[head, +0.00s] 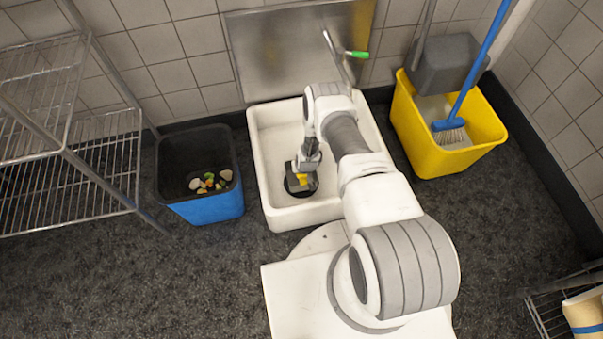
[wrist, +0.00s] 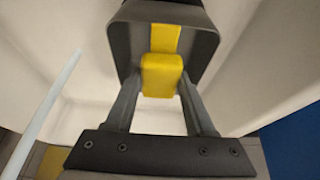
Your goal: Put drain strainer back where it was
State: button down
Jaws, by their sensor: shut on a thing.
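The drain strainer (head: 312,185) is a dark grey piece with a yellow grip, low in the front part of the white floor sink (head: 337,207). My gripper (head: 303,169) reaches down into the sink from above and is shut on the strainer's yellow grip. In the wrist view, both fingers of my gripper (wrist: 161,80) close on the yellow block of the strainer (wrist: 118,40), whose grey body lies beyond them. A dark round patch shows around the strainer's lower end in the head view. I cannot tell whether the strainer is seated in the drain or just above it.
A blue bin with a dark liner (head: 213,207) and food scraps stands left of the sink. A yellow mop bucket (head: 425,150) with a blue brush stands right. A faucet with a green handle (head: 358,54) is behind. A wire rack (head: 100,155) is far left.

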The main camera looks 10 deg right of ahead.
aim_at(297, 182)
jog(key=shift+f+b, duration=0.3)
jog(key=shift+f, duration=0.85)
jog(key=shift+f, duration=0.15)
jog(key=shift+c, duration=1.3)
grip_release()
